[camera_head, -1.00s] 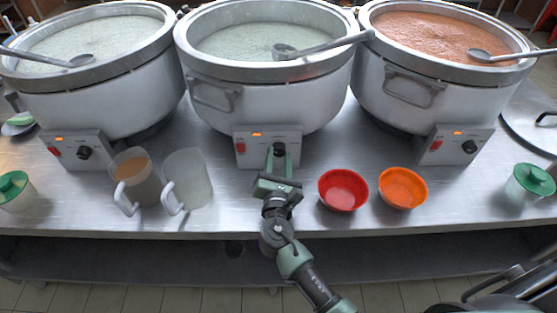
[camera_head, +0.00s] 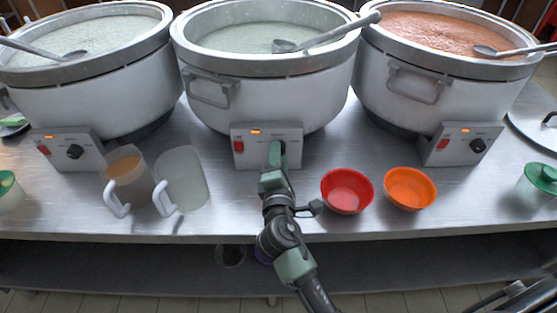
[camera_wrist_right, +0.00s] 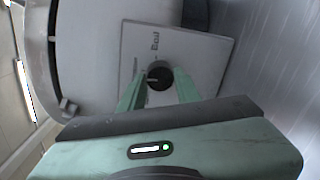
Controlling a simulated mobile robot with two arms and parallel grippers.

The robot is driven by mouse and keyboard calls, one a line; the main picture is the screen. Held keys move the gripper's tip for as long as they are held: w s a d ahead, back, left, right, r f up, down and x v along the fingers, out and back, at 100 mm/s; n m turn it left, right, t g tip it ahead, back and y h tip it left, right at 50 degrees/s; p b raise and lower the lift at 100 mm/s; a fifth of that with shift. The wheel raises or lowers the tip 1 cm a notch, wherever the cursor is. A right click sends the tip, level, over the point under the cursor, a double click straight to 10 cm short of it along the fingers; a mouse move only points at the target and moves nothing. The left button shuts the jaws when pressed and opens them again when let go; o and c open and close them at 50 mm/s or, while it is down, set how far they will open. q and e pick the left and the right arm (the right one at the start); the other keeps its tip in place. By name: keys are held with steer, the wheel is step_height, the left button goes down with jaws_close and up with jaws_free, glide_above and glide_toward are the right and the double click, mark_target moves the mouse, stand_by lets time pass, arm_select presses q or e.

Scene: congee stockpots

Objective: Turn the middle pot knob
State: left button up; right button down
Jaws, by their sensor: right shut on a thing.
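The middle pot (camera_head: 262,95) is a large grey stockpot of pale congee. Its white control panel (camera_head: 257,158) has a red switch (camera_head: 239,147) and a lit orange indicator. My right gripper (camera_head: 278,152) is at the right half of this panel and hides most of the knob in the head view. In the right wrist view the round black knob (camera_wrist_right: 160,73) sits between the two green fingers of my right gripper (camera_wrist_right: 159,86), which is shut on it. The panel (camera_wrist_right: 208,58) looks turned on its side there. My left gripper is not in view.
Two pitchers, one with brown liquid (camera_head: 128,180) and one empty-looking (camera_head: 184,180), stand left of my right arm. A red bowl (camera_head: 347,190) and an orange bowl (camera_head: 409,188) stand close on its right. Two more pots (camera_head: 80,100) (camera_head: 440,95) flank the middle one.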

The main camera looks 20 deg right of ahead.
steer(key=shift+f+m, duration=0.1)
steer(key=shift+m, duration=0.5)
steer(key=shift+b, duration=0.3)
steer(key=c, duration=1)
jaws_free()
steer(key=shift+s, duration=0.1)
steer(key=b+v, duration=0.1)
steer(key=v, duration=0.6)
steer(key=shift+s, duration=0.35)
